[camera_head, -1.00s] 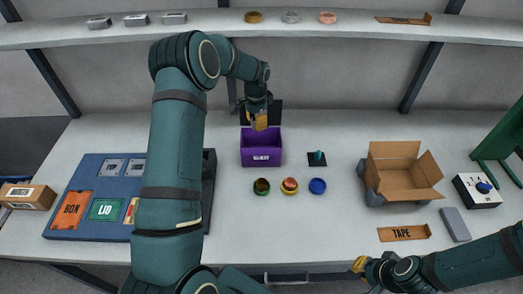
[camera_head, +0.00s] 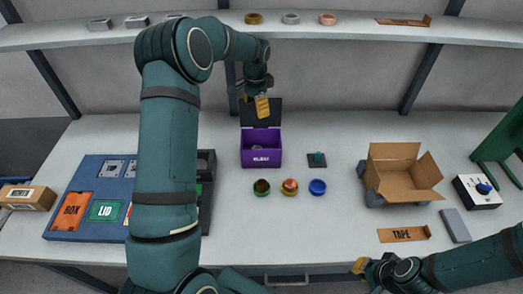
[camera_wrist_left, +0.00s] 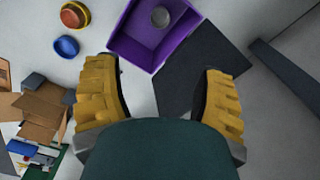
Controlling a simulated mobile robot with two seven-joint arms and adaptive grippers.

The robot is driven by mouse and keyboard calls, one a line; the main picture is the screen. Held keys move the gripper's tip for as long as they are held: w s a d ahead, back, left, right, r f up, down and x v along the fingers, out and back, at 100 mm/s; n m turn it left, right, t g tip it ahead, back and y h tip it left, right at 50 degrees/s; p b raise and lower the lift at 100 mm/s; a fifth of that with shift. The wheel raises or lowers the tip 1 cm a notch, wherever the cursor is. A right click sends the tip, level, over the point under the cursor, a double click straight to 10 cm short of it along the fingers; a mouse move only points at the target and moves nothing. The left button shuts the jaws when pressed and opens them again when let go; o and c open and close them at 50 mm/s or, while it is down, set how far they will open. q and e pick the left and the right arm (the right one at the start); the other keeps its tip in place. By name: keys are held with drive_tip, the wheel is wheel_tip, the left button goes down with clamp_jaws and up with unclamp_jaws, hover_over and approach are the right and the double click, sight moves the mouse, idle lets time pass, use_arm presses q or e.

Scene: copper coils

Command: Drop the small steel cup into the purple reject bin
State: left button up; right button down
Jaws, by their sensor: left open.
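The purple reject bin (camera_head: 261,157) stands on the table near the middle, with a dark panel (camera_head: 262,112) behind it. The small steel cup lies inside the bin; it shows as a grey round shape in the left wrist view (camera_wrist_left: 160,17). The bin also shows there (camera_wrist_left: 128,42). My left gripper (camera_head: 262,108) is above and behind the bin, over the dark panel. Its yellow fingers are spread wide with nothing between them in the left wrist view (camera_wrist_left: 164,92). My right gripper (camera_head: 358,267) is at the table's front edge, away from the bin; its jaw state is unclear.
Several small round containers, among them a blue one (camera_head: 317,187), stand in front of the bin. An open cardboard box (camera_head: 402,172) is to the right, with a tape strip (camera_head: 404,234) before it. A blue tray (camera_head: 88,235) is at left. A shelf (camera_head: 350,28) runs above.

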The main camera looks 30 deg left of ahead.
use_arm(q)
wheel_tip(320, 180, up, 5)
drive_tip(key=shift+r, duration=0.1)
idle(0.6)
